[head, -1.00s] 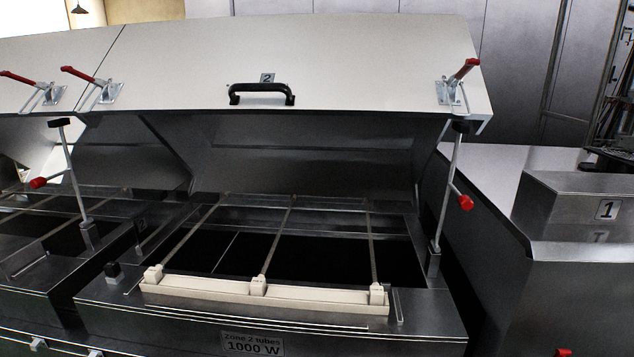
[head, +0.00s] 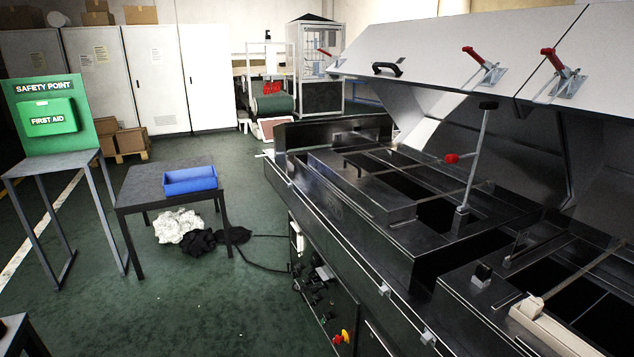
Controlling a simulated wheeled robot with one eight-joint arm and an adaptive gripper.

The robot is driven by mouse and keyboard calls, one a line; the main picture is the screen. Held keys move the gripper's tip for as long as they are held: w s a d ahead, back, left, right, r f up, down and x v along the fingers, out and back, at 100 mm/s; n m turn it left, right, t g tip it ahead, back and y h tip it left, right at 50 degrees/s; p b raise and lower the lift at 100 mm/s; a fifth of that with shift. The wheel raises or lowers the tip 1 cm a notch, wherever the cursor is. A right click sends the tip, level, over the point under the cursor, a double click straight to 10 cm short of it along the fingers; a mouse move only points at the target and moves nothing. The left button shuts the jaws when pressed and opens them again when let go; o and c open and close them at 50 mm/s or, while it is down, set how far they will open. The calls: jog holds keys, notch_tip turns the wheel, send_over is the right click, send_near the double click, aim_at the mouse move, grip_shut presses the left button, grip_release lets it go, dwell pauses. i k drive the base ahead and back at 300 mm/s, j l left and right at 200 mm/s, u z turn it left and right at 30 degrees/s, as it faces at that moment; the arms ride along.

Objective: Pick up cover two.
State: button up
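The cover that bore the label 2 a second ago is a pale hinged lid. Only its left part (head: 602,82) shows now, at the upper right edge of the head view, standing open over the dryer. A red-handled clamp (head: 565,70) is on it near its left edge. Its label and black handle are out of view. To its left is another raised pale cover (head: 440,55) with a black handle (head: 387,69) and its own red clamp (head: 484,62). A prop rod (head: 476,155) with a red knob stands below that cover. My gripper is not in view.
The dark dryer body (head: 385,290) fills the right side. A cream tube holder (head: 550,330) sits in the bay at lower right. A low table (head: 150,183) with a blue bin (head: 190,180) stands left, beside cloths on the floor. Green floor (head: 200,300) in front is largely clear.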

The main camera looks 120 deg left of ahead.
aim_at(387, 205)
jog(key=u, duration=3.75)
jog(key=i+j, duration=0.5)
jog(key=i, duration=0.15)
jog(key=i+j+u, duration=0.1)
jog(key=i+j, duration=0.35)
jog(key=i, duration=0.15)
jog(key=i+j, duration=0.45)
jog(key=i, duration=0.2)
